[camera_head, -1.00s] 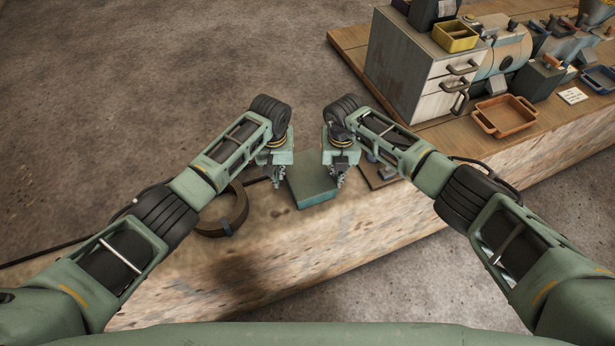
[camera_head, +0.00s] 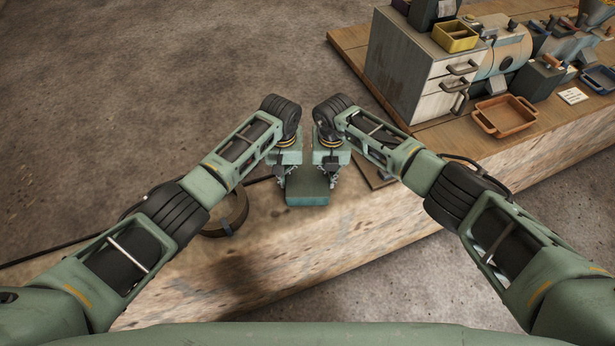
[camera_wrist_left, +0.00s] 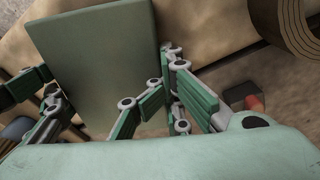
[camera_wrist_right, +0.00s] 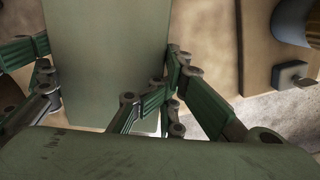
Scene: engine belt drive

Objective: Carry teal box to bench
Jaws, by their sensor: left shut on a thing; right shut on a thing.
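The teal box (camera_head: 307,188) is a flat-topped block between my two grippers, over the pale wooden slab in the head view. My left gripper (camera_head: 283,177) is shut on its left side, and my right gripper (camera_head: 330,176) is shut on its right side. The box's broad face fills the space between the fingers in the left wrist view (camera_wrist_left: 105,45) and the right wrist view (camera_wrist_right: 105,50). I cannot tell whether the box touches the slab. The plank-topped bench (camera_head: 440,135) is at the upper right.
A dark ring (camera_head: 240,208) is left of the box. A flat dark piece (camera_head: 378,178) lies close on its right. The bench holds a drawer cabinet (camera_head: 410,65), an orange tray (camera_head: 504,115), a yellow bin (camera_head: 455,36) and machine parts. Bare floor (camera_head: 150,80) is at the upper left.

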